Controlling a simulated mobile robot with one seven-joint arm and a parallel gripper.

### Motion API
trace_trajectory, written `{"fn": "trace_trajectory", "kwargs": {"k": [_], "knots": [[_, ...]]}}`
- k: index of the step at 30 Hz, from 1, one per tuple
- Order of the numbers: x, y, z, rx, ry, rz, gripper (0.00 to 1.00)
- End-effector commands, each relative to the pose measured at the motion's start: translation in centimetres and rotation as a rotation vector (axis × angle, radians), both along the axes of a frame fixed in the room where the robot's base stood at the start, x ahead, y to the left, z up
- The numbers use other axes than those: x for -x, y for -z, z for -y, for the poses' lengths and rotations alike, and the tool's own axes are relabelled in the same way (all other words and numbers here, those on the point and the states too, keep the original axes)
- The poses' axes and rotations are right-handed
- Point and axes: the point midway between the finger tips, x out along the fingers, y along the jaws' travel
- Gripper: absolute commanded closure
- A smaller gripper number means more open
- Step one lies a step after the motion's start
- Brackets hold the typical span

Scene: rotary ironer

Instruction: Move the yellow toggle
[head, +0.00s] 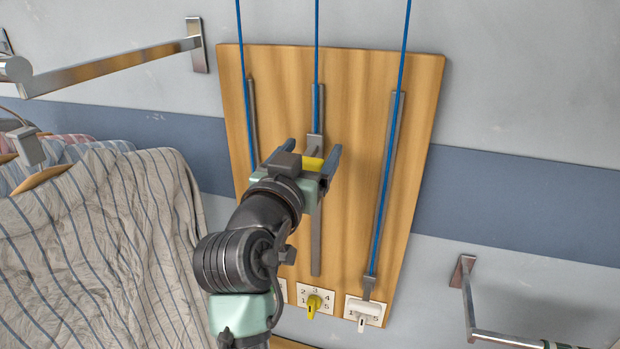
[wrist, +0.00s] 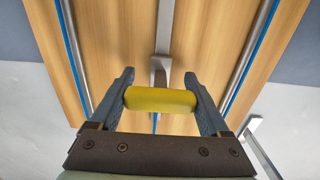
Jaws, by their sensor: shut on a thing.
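The yellow toggle (head: 312,164) is a short yellow bar on a metal slider on the middle rail (head: 316,240) of the wooden board (head: 350,120). It sits in the upper middle part of the rail. In the wrist view the yellow toggle (wrist: 160,100) lies crosswise between both fingers. My gripper (head: 315,157) is shut on it, one finger at each end; it also shows in the wrist view (wrist: 160,84). My gripper hides part of the toggle and rail in the head view.
Below the rail is a numbered plate with a yellow pointer knob (head: 314,304). A white toggle (head: 363,308) sits low on the right rail (head: 391,180). Blue cords (head: 317,40) run upward. Striped garments (head: 100,240) hang at left. Metal bars (head: 110,70) stick out from the wall.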

Motion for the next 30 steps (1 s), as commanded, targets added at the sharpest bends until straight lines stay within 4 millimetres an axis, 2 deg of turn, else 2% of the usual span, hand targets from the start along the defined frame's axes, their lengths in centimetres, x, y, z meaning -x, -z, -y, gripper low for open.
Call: {"fn": "trace_trajectory", "kwargs": {"k": [1, 7, 12, 24, 25, 28, 30], "knots": [[0.1, -2.5, 0.0, 0.002, -0.001, 0.017, 1.0], [0.0, -5.4, 0.0, 0.002, -0.001, 0.015, 1.0], [0.0, -6.2, 0.0, 0.001, -0.001, 0.01, 1.0], [0.1, -6.6, 0.0, 0.001, -0.001, 0.014, 1.0], [0.1, -6.6, 0.0, 0.002, -0.001, 0.015, 0.18], [0.0, -6.6, 0.0, 0.001, -0.002, 0.014, 0.0], [0.0, -6.4, 0.0, 0.001, -0.001, 0.011, 0.0]]}}
